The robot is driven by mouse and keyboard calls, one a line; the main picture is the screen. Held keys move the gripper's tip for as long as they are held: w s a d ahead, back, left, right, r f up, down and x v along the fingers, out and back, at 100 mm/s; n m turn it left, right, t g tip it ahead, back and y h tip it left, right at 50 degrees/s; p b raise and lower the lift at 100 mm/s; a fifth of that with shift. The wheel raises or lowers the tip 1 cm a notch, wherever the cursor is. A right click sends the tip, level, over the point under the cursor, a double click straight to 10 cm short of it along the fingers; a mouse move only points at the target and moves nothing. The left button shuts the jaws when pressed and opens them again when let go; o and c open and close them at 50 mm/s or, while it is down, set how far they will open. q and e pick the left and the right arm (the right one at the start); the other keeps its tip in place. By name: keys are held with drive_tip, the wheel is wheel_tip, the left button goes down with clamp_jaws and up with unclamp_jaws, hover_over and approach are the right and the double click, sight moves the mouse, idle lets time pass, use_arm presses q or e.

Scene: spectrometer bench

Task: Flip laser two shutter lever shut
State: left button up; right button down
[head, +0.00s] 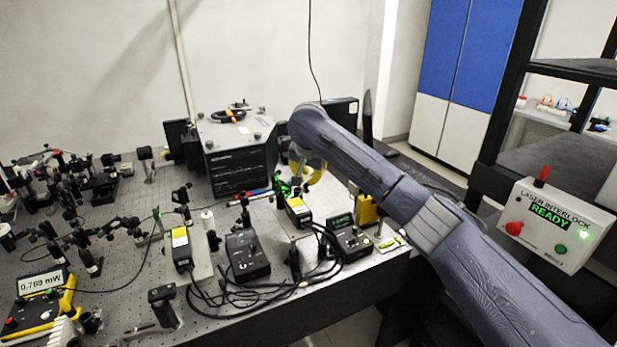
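Two black lasers with yellow labels stand on the optical table. One laser (298,212) is at the middle right, and the other laser (181,248) is further left. I cannot read which one is laser two. My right gripper (294,183) hangs from my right arm just behind the right-hand laser, at its far end, beside a small green glow. The fingers are small and blend with dark parts there, so I cannot tell whether they are open. No shutter lever can be made out clearly. My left gripper is not in view.
Controllers (247,257) and black cables lie near the lasers. A dark-fronted box (239,160) stands behind. Optic mounts crowd the left. An interlock box reading READY (550,225) is at the right.

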drive_tip(key=shift+s+a+r+n+t+h, duration=0.25)
drive_tip(key=shift+a+t+h, duration=0.2)
drive_tip(key=shift+h, duration=0.25)
drive_tip(key=shift+s+a+r+n+t+h, duration=0.3)
drive_tip(key=shift+a+h, duration=0.2)
drive_tip(key=shift+h, duration=0.2)
idle(1.5)
drive_tip(key=shift+a, duration=0.3)
idle(0.8)
idle(0.4)
drive_tip(key=shift+r, duration=0.85)
drive_tip(key=shift+w+d, duration=0.1)
wheel_tip(320, 180, up, 8)
hover_over(299, 195)
drive_tip(key=shift+f, duration=0.1)
idle(0.8)
